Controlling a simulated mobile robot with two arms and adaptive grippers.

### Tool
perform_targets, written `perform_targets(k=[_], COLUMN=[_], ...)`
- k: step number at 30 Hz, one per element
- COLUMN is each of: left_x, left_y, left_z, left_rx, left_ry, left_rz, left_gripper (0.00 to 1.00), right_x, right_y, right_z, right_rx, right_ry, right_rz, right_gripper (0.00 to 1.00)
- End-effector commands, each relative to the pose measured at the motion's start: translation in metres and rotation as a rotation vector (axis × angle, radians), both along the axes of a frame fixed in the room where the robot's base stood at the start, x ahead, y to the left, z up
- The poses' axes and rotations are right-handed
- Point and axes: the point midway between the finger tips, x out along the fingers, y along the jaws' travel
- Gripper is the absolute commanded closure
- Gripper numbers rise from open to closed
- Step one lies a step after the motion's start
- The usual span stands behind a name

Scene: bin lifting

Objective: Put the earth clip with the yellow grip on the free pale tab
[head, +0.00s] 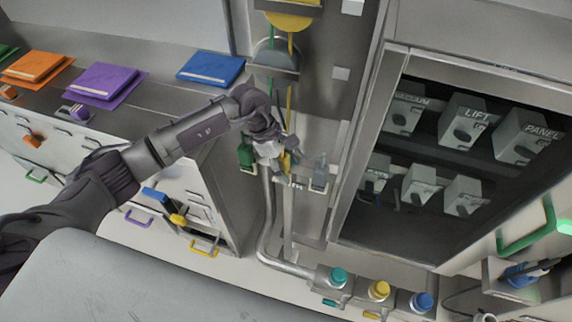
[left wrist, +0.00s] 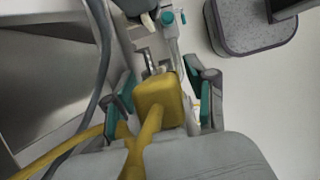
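The earth clip with the yellow grip (head: 287,162) is by the metal column in the head view. In the left wrist view its yellow grip (left wrist: 160,100) lies between my fingers, with metal parts beyond it and a yellow cable (left wrist: 150,135) running back towards my wrist. My left gripper (left wrist: 164,98) has its teal-padded fingers on either side of the grip, with a gap visible on the right, so it looks open around it. Pale tabs (head: 340,73) show on the column. I cannot tell which one is free. My right gripper is not in view.
A green clip (head: 245,153) hangs just left of my gripper. A cabinet with labelled grey blocks (head: 463,121) is on the right. Below are a pipe (head: 267,215) and teal, yellow and blue knobs (head: 379,290). Coloured folders (head: 210,69) lie on the left counter.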

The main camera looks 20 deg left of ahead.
Motion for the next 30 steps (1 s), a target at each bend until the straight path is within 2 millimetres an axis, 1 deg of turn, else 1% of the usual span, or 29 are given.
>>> perform_targets(k=[9,13,17,24,27,30], left_x=[0.001,0.002,0.002,0.003,0.003,0.003], left_y=[0.0,0.004,0.014,0.033,0.04,0.043], left_z=[0.002,0.011,0.033,0.08,0.095,0.105], left_rx=[0.0,-0.001,0.0,0.001,0.001,0.0], left_ry=[-0.002,-0.004,-0.006,-0.005,-0.004,-0.003], left_rz=[0.001,0.001,0.001,0.001,0.003,0.001], left_gripper=[0.36,0.36,0.36,0.36,0.36,0.36], right_x=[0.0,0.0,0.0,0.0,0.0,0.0], right_y=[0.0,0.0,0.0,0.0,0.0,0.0], right_z=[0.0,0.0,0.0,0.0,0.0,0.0], right_rx=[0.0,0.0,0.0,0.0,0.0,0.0], right_ry=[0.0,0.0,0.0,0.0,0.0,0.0], right_rz=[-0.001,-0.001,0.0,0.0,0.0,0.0], right_gripper=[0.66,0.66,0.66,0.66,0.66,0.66])
